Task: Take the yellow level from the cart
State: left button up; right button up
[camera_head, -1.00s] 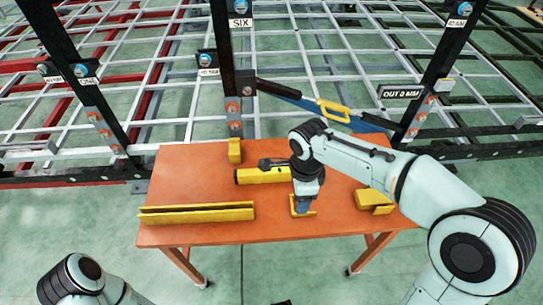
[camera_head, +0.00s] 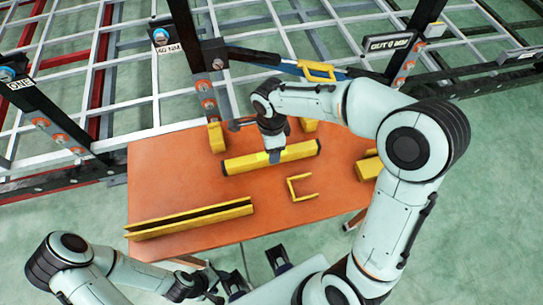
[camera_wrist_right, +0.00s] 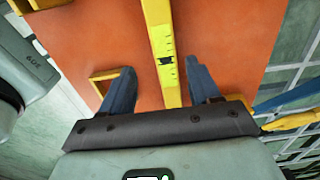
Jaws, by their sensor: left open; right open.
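The yellow level (camera_head: 245,163) lies across the middle of the orange cart (camera_head: 170,185). My right gripper (camera_head: 274,155) is over it, pointing down. In the right wrist view the level (camera_wrist_right: 162,40) runs between the two spread blue fingers of this gripper (camera_wrist_right: 160,72), with orange surface showing on both sides. The fingers are open, and I cannot tell how far above the cart top they are. My left gripper (camera_head: 258,268) is open and empty in front of the cart, low in the head view.
A long yellow channel (camera_head: 190,218) lies at the cart's front left. A U-shaped yellow bracket (camera_head: 290,188) lies in front of the level. Other yellow pieces (camera_head: 216,136) stand at the back and right. Behind is the chassis frame with dark posts (camera_head: 190,60) and a yellow-handled blue tool (camera_head: 316,70).

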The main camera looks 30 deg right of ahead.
jog(key=f, duration=0.6)
jog(key=shift+w+d, duration=0.3)
jog(key=shift+r, duration=0.1)
grip_shut()
